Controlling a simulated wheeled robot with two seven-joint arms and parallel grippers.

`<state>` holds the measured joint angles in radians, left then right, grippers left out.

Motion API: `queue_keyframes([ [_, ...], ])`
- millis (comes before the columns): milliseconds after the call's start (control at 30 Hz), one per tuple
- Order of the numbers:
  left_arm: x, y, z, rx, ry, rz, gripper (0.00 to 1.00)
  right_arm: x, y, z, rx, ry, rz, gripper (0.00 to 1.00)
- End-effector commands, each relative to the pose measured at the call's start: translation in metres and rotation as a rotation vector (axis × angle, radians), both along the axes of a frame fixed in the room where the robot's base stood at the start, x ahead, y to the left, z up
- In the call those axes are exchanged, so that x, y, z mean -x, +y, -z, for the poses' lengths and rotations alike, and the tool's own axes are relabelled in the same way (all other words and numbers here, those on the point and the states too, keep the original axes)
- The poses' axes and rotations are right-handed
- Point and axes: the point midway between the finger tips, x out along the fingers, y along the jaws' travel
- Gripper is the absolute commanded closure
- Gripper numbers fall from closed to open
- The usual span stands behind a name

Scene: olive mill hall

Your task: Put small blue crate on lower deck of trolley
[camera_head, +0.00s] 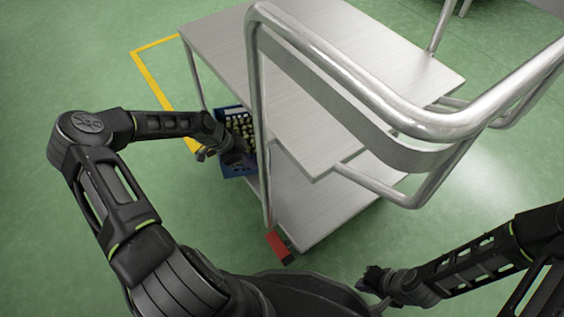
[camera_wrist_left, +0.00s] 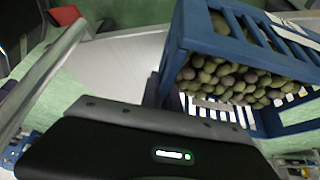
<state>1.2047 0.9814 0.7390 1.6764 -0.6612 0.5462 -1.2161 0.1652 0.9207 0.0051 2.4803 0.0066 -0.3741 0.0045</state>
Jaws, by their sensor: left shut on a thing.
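The small blue crate (camera_head: 240,168), filled with green and dark olives, is at the left side of the metal trolley (camera_head: 300,60), partly hidden by the trolley's post and upper deck. My left gripper (camera_head: 236,157) is shut on the crate at its near side. The crate fills the upper right of the left wrist view (camera_wrist_left: 225,42). The lower deck (camera_head: 315,205) is bare where it shows; its far part is hidden under the upper deck. I cannot tell whether the crate touches the lower deck. My right gripper (camera_head: 374,283) is low at the front, apart from the trolley; its jaws are unclear.
The trolley's curved push handle (camera_head: 400,115) and front post (camera_head: 258,130) stand close to my left arm. A red wheel part (camera_head: 279,246) is at the near corner. A yellow floor line (camera_head: 160,95) runs on the left. Green floor is clear around.

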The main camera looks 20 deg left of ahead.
Motion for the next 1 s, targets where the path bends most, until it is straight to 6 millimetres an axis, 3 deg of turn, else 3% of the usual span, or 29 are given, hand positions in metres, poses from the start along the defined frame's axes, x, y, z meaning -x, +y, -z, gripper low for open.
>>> queue_keyframes([
  [200,-0.037,-0.046,0.001,-0.001,-0.008,0.005,1.00,-0.003,0.000,0.019,0.001,-0.007,0.004,1.00],
  [333,-0.050,-0.064,0.000,-0.002,-0.008,0.003,1.00,-0.004,0.001,0.024,0.002,-0.010,0.005,1.00],
  [933,-0.063,-0.081,-0.001,-0.001,-0.008,0.003,1.00,-0.005,0.001,0.030,0.002,-0.013,0.006,1.00],
  [1000,-0.063,-0.081,0.012,0.000,-0.005,-0.001,1.00,-0.005,0.001,0.038,0.003,-0.015,0.007,1.00],
])
